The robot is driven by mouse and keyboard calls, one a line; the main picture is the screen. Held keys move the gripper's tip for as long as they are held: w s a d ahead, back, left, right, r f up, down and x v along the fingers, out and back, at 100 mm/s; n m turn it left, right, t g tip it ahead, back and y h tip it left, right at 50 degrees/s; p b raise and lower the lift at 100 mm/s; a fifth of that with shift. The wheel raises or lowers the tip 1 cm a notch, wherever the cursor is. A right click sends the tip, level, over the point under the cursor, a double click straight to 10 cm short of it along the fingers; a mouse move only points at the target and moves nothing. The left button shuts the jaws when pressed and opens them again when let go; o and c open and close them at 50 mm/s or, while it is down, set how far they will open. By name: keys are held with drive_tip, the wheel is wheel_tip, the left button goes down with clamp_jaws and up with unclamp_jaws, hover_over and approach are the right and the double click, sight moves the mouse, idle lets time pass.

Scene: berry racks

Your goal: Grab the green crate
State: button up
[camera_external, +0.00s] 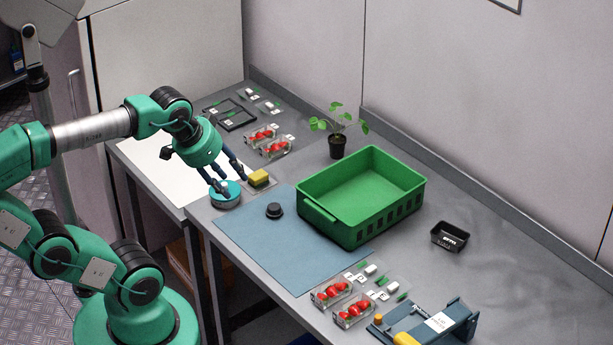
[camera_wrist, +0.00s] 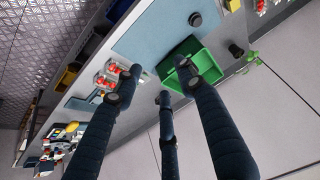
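The green crate (camera_external: 319,217) stands upright and empty on the table, partly over the blue mat (camera_external: 258,240). In the wrist view the crate (camera_wrist: 207,66) lies beyond my fingers, partly hidden by them. My gripper (camera_external: 226,180) is left of the crate in the external view, above a round teal-topped object (camera_external: 226,198) and beside a yellow sponge (camera_external: 259,178). In the wrist view its dark fingers (camera_wrist: 162,88) are spread apart with nothing between them. My gripper is open and does not touch the crate.
A potted plant (camera_external: 337,146) stands behind the crate. A small black tray (camera_external: 450,237) is to its right. A black knob-like object (camera_external: 274,210) lies on the mat. Berry packs (camera_external: 332,292) and a blue device (camera_external: 437,325) are in front. Free table lies right of the crate.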

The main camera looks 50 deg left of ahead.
drive_tip(key=shift+c, duration=1.3)
